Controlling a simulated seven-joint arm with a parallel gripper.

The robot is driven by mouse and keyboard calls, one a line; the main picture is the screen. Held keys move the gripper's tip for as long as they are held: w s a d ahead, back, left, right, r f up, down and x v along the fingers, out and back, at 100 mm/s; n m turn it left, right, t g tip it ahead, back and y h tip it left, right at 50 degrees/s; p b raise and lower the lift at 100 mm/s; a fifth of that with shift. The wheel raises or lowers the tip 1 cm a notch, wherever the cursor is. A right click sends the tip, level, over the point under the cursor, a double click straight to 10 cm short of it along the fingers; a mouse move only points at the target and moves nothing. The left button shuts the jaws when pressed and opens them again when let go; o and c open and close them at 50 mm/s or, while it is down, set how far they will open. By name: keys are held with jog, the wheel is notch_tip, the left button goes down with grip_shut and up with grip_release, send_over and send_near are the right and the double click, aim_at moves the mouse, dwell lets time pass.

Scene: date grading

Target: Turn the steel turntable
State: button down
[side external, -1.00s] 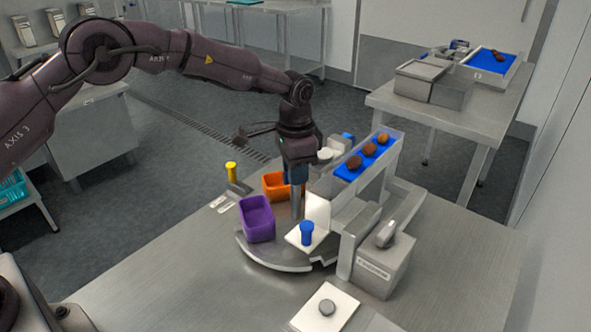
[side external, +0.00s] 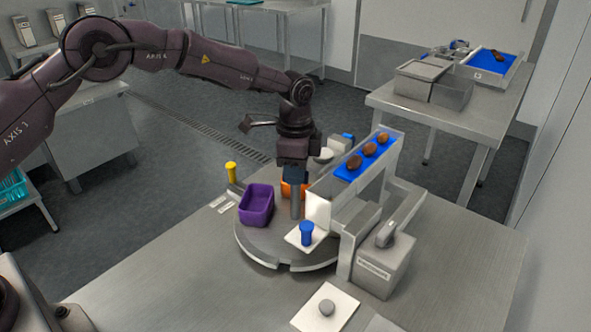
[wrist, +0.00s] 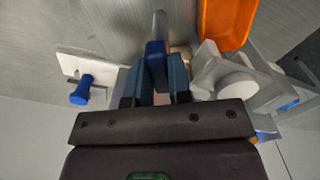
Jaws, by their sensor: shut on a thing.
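The steel turntable (side external: 275,247) is a round grey disc on the table. It carries a purple bin (side external: 256,205) at its left and an orange bin (side external: 296,190), partly hidden behind my gripper (side external: 295,178). The orange bin also shows at the top right of the wrist view (wrist: 228,22). A grey post (side external: 295,205) stands at the disc's middle. My gripper points down above this post. In the wrist view its fingers (wrist: 155,80) are shut on a blue handle (wrist: 155,55) at the post's top.
A chute with a blue bed (side external: 350,172) and several brown dates stands just right of my gripper. A blue knob (side external: 307,232) on a white plate is at the front, a yellow knob (side external: 231,170) behind left. A grey button (side external: 327,307) lies nearer. Bare table shows front left.

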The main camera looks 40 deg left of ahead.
jog(key=shift+r+m, duration=0.15)
jog(key=shift+m, duration=11.75)
jog(key=c, duration=1)
grip_release()
jog(key=shift+c, duration=0.2)
notch_tip(320, 180, up, 13)
